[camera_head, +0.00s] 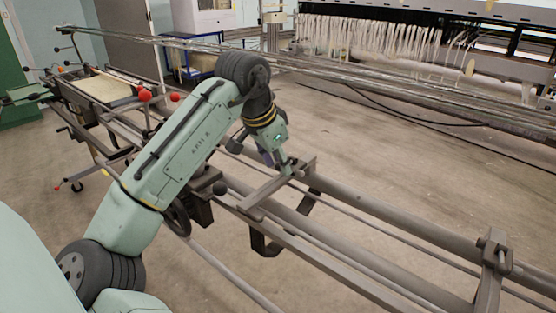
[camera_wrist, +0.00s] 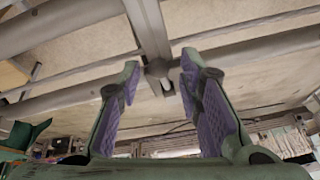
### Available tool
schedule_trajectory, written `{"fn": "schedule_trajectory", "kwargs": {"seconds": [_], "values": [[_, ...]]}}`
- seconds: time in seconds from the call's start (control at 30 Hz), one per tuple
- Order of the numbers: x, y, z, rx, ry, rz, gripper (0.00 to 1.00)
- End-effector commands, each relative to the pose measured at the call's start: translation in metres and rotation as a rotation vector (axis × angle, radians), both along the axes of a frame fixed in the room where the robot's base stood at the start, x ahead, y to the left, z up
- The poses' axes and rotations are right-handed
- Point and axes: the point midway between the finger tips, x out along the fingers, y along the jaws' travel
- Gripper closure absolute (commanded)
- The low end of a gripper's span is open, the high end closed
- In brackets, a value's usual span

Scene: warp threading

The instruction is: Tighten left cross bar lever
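The left cross bar (camera_head: 262,192) is a short grey bar lying across the long rails of the frame. My gripper (camera_head: 283,160) is at its far end, pointing down. In the wrist view my gripper (camera_wrist: 160,65) is open, with its two purple-padded fingers apart. I cannot make out the lever separately; in the head view my gripper hides that spot.
Long grey rails (camera_head: 400,235) run diagonally across the floor. A second cross bar (camera_head: 489,275) stands at the lower right. Red knobs (camera_head: 145,95) and a handwheel (camera_head: 177,219) are near my arm. Thread bundles (camera_head: 370,35) hang behind. The floor beyond the rails is open.

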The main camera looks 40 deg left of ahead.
Motion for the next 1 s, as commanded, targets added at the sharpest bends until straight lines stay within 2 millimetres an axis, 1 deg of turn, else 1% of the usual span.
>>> {"fn": "schedule_trajectory", "kwargs": {"seconds": [0.03,0.07,0.43,0.7,0.83,1.0], "values": [[0.000,0.000,0.000,0.000,0.000,0.000,0.73],[0.000,0.000,0.000,0.000,0.000,0.000,0.75],[0.000,0.000,0.001,0.001,-0.001,0.000,0.99],[0.000,0.001,-0.001,0.001,-0.008,0.001,1.00],[-0.001,0.000,-0.009,-0.003,-0.063,-0.002,1.00],[-0.003,0.001,-0.011,-0.001,-0.126,0.000,1.00]]}}
